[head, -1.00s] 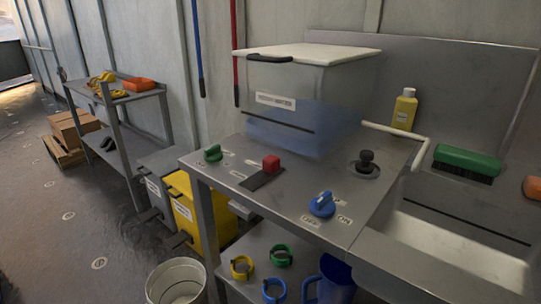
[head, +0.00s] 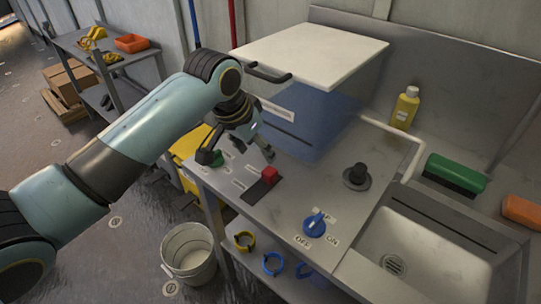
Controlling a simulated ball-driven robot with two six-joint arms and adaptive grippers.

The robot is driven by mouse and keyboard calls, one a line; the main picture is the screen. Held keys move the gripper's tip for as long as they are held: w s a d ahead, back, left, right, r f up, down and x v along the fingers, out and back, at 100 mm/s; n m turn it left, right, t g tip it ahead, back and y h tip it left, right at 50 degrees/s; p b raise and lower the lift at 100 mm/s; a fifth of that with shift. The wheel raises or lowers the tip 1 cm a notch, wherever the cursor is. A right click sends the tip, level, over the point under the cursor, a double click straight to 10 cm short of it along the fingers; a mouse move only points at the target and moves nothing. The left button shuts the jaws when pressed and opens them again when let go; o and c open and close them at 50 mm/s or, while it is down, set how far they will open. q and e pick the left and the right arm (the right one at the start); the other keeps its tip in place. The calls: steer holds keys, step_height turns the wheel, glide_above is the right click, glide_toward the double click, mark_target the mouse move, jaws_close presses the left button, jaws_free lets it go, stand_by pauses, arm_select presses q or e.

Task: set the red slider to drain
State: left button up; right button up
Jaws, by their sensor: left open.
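The red slider (head: 269,175) is a small red block on a dark track (head: 257,190) set into the grey metal counter. It sits at the track's far end, toward the clear tank. Pale labels lie beside the track, too small to read. My left gripper (head: 238,160) is open and empty above the counter, just left of the slider and beyond the track's left side. It partly covers the green knob (head: 216,158). I see no contact between the gripper and the slider. My right gripper is not in view.
A clear tank (head: 335,105) with blue water and a white lid stands behind. A blue knob (head: 314,226) with OFF and ON labels and a black knob (head: 357,175) are to the right, before the sink (head: 420,250). A white bucket (head: 188,248) stands on the floor.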

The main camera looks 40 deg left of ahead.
mark_target(269, 171)
arm_select(q)
steer(key=x, duration=1)
steer(key=shift+w+f, duration=0.1)
steer(key=shift+f, duration=0.1)
steer(key=shift+c, duration=0.2)
jaws_close()
